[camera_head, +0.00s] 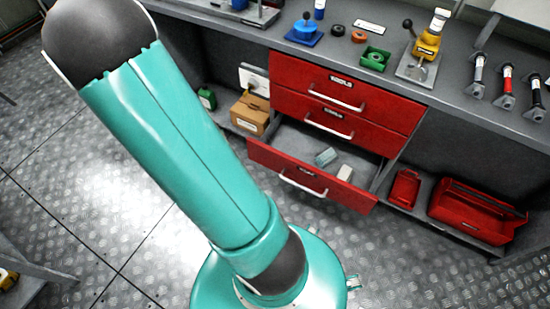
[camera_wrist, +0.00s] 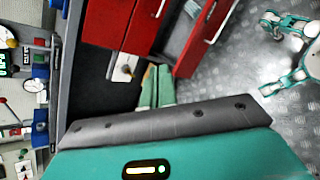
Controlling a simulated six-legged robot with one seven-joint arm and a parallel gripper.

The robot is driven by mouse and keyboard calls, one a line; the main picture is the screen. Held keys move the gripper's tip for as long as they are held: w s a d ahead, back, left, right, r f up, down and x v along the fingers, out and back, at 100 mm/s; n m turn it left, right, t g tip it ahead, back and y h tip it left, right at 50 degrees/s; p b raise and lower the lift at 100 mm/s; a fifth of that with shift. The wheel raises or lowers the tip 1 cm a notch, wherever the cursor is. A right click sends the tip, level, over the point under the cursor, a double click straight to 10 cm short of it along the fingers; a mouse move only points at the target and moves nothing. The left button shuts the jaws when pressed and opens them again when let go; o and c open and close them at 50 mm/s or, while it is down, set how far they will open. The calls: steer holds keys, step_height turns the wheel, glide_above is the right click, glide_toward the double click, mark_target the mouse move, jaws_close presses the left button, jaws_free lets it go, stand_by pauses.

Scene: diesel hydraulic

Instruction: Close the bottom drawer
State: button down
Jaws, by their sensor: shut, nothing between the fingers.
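The red bottom drawer (camera_head: 312,182) is pulled out from the cabinet under the bench. Its silver handle (camera_head: 302,184) is on the front, and a teal block (camera_head: 326,156) and a pale block (camera_head: 345,173) lie inside. The two red drawers above, the top one (camera_head: 345,82) and the middle one (camera_head: 340,117), are closed. In the wrist view the bottom drawer (camera_wrist: 203,42) is at the upper right, turned sideways. My gripper (camera_wrist: 158,70) shows there as two greenish fingers close together, shut and empty, beside the drawer in the picture. Contact cannot be told. The head view does not show my gripper.
A cardboard box (camera_head: 250,113) and a green canister (camera_head: 207,98) stand on the shelf left of the drawers. A red toolbox (camera_head: 475,210) and a smaller red case (camera_head: 404,188) are at the right. The metal floor (camera_head: 110,190) is open before the cabinet.

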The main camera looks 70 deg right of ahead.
steer(key=s+d+f+n+h, duration=0.1)
steer(key=s+d+f+n, duration=0.15)
steer(key=f, duration=0.55)
steer(key=s+d+f+n+h, duration=0.1)
steer(key=d+f+n+h, duration=0.1)
steer(key=d+f+n, duration=0.35)
steer(key=n+t+y, duration=0.1)
steer(key=n+t, duration=0.2)
steer(key=n, duration=0.1)
glide_toward(282, 158)
steer(key=x, duration=0.5)
steer(key=shift+s+d+f, duration=0.15)
steer(key=shift+f, duration=0.1)
steer(key=shift+d, duration=0.45)
steer(key=shift+d, duration=0.15)
